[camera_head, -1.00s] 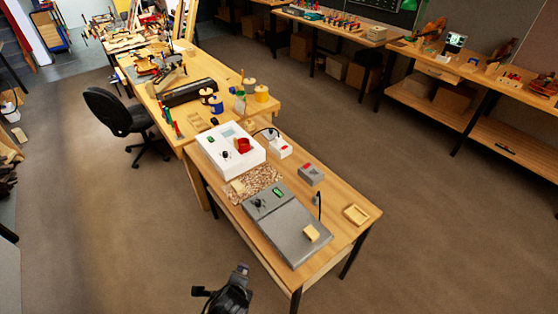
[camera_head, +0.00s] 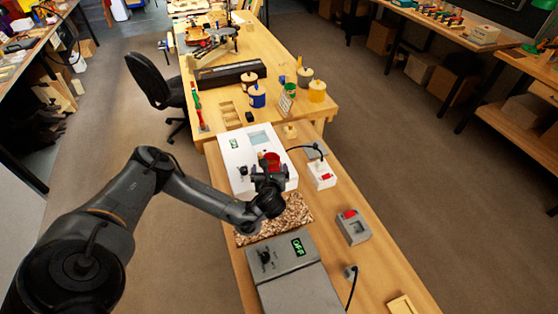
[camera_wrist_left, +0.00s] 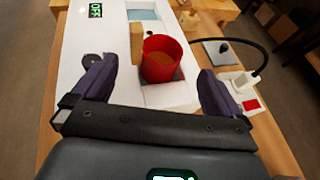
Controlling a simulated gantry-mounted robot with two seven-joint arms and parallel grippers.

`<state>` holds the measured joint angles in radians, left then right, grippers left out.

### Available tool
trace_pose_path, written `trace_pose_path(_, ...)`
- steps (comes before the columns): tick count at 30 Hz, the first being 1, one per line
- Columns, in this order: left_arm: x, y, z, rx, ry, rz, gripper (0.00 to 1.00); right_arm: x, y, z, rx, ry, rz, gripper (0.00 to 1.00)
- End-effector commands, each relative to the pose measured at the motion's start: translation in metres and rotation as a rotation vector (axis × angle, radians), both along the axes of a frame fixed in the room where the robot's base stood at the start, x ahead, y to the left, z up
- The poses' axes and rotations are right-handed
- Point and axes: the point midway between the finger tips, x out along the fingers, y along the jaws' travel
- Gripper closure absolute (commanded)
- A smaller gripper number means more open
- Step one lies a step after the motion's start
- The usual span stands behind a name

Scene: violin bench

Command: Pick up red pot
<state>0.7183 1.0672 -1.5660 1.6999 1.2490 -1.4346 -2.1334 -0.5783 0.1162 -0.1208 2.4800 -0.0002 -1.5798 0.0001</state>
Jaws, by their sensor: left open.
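The red pot (camera_wrist_left: 162,60) sits in a square recess of the white box (camera_wrist_left: 80,55), with brownish contents visible inside. In the head view the red pot (camera_head: 271,162) shows just beyond my left gripper (camera_head: 267,175), partly hidden by it. In the left wrist view my left gripper (camera_wrist_left: 158,88) is open, with its two dark fingers spread to either side of the pot's near side. The pot stands ahead of the fingertips and between their lines. I cannot tell whether either finger touches it. My right gripper is not in view.
A tan wooden block (camera_wrist_left: 137,42) stands beside the pot. A white switch box (camera_head: 321,173) with a cable is to the right. A grey unit (camera_head: 290,275) and a speckled mat (camera_head: 285,217) lie nearer. Blue and yellow pots (camera_head: 317,91) stand on the farther bench.

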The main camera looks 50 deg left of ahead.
Motion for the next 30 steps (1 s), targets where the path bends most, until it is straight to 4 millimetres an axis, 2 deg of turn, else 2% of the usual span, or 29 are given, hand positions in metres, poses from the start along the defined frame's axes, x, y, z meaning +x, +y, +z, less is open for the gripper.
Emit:
trace_pose_path(11,0.01,0.02,-0.014,0.0,0.002,0.001,0.0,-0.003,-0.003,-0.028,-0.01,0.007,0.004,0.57)
trace_pose_path(20,0.023,0.035,-0.019,0.0,0.0,0.0,0.0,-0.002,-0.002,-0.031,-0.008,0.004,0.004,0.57)
trace_pose_path(30,0.027,0.043,-0.023,-0.001,0.0,0.001,0.0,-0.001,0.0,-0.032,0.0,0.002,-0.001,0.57)
